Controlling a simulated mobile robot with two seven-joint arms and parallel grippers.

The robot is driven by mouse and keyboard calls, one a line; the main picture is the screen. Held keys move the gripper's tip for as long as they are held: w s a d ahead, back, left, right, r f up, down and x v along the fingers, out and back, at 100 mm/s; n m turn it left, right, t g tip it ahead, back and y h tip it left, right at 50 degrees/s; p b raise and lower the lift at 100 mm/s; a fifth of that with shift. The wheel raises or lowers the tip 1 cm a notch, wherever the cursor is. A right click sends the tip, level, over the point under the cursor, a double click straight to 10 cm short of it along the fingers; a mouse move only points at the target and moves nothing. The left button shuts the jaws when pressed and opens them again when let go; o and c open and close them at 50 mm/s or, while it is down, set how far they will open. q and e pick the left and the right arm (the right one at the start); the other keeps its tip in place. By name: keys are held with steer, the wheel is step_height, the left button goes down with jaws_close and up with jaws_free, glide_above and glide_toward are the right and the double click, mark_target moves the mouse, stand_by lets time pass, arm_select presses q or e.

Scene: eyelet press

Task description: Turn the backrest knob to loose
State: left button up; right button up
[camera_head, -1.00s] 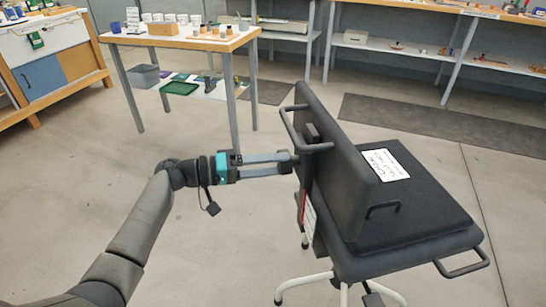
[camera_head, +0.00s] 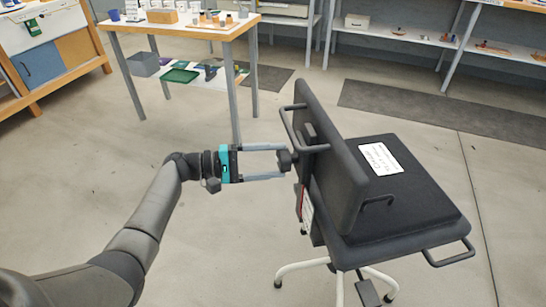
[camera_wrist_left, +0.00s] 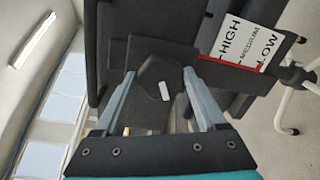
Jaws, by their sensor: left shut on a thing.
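The black office chair (camera_head: 405,195) stands at the right with its backrest (camera_head: 322,150) upright and its back toward my left arm. The dark backrest knob (camera_head: 285,160) sticks out behind the backrest. It fills the middle of the left wrist view (camera_wrist_left: 157,75) and bears a small white mark. My left gripper (camera_head: 284,161) is shut on this knob, with one finger on each side of it (camera_wrist_left: 160,84). Its fingers point right, toward the chair. A HIGH, MEDIUM, LOW label (camera_wrist_left: 243,43) shows beside the knob. My right gripper is not in view.
Dark handles stick out from the chair, one behind the backrest (camera_head: 292,130) and one at the seat's right (camera_head: 450,255). A wooden-topped table (camera_head: 190,33) stands behind. The floor between my arm and the table is free.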

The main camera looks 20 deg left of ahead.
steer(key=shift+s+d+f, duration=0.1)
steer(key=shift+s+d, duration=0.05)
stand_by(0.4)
arm_select(q)
steer(key=o, duration=1.3)
steer(key=p+v, duration=0.1)
steer(key=v, duration=1.4)
steer(key=shift+a, duration=0.15)
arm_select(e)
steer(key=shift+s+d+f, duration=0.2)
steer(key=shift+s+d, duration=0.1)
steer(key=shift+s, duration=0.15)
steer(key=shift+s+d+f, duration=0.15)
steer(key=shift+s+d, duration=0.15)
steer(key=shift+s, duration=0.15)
arm_select(q)
steer(key=shift+s, duration=0.1)
